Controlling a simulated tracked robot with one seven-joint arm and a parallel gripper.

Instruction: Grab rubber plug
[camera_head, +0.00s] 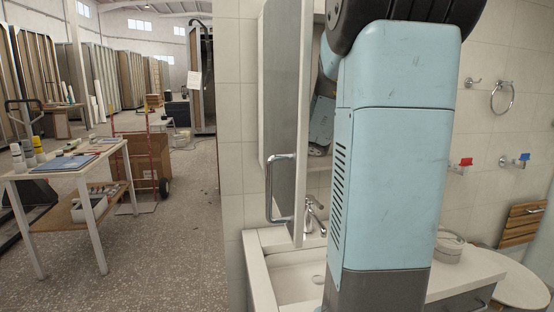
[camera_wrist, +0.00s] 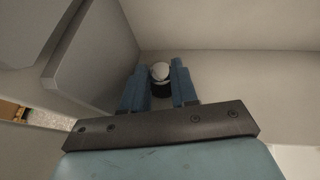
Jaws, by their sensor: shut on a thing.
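In the wrist view my gripper (camera_wrist: 160,82) has its two blue fingers on either side of a small round thing with a pale top and a dark lower part, which I take to be the rubber plug (camera_wrist: 160,71). The fingers are shut on it. A pale wall or panel lies close behind it. In the head view my large blue arm fills the middle and hides most of the space behind it. The gripper and the plug cannot be made out there.
A cabinet door (camera_head: 284,120) with a metal handle (camera_head: 279,189) stands open left of my arm. Below are a white sink (camera_head: 292,278) and a tap (camera_head: 312,214). A round lidded container (camera_head: 449,247) stands on the counter at right. A work table (camera_head: 64,172) stands far left.

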